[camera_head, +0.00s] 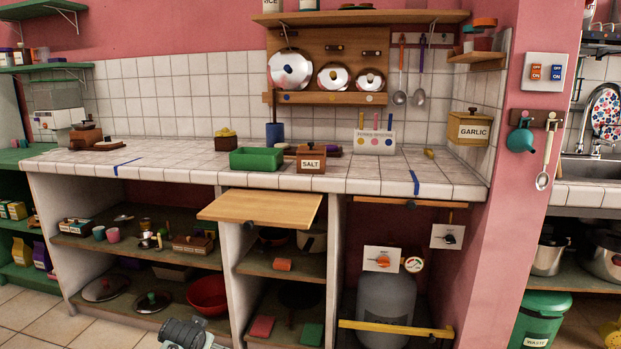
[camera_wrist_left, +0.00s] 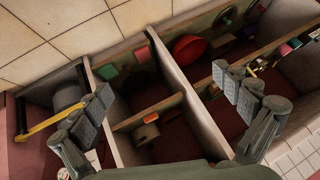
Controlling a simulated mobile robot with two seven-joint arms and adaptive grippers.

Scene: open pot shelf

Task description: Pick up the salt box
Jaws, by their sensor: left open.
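The salt box (camera_head: 311,158) is a small brown wooden box with a white SALT label and a knobbed lid. It stands upright near the front edge of the white tiled counter (camera_head: 370,180) in the head view. My left gripper (camera_head: 187,333) shows at the bottom of the head view, low in front of the shelves and well below the salt box. In the left wrist view its two fingers (camera_wrist_left: 168,98) are wide apart with nothing between them. The salt box cannot be made out in the left wrist view. My right gripper is not in view.
A green tray (camera_head: 256,159) stands just left of the salt box. A wooden board (camera_head: 260,207) sticks out below the counter. A GARLIC box (camera_head: 468,128) hangs on the right wall. Below are open shelves with a red bowl (camera_head: 208,295) and a grey cylinder (camera_head: 385,305).

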